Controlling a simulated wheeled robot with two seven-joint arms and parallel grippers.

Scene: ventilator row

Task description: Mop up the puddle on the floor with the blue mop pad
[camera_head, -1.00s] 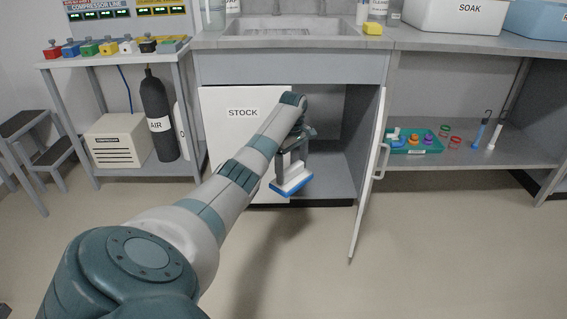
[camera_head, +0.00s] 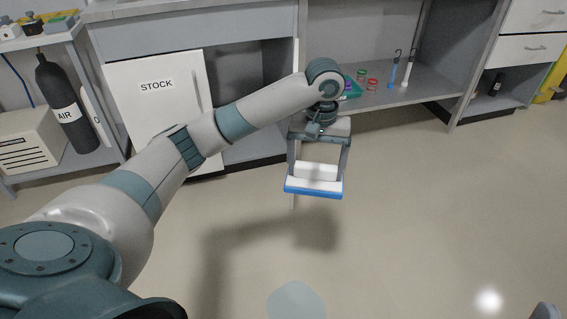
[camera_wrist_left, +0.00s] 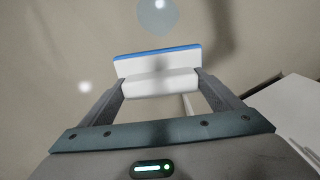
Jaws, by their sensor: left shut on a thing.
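The blue mop pad (camera_head: 314,188) has a white block on top and a blue underside. My left gripper (camera_head: 316,170) is shut on the white block and holds the pad in the air above the floor. The pad also shows in the left wrist view (camera_wrist_left: 158,62), between the two fingers (camera_wrist_left: 160,84). The puddle (camera_head: 296,300) is a pale grey-blue patch on the floor at the bottom of the head view, nearer to me than the pad. It shows past the pad at the top of the left wrist view (camera_wrist_left: 158,16). My right gripper is not clearly in view.
A cabinet with a STOCK door (camera_head: 158,105) stands behind my left arm. A shelf (camera_head: 425,97) with small items is at the back right. A gas cylinder (camera_head: 62,105) and a beige box (camera_head: 30,140) are at left. The floor around the puddle is clear.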

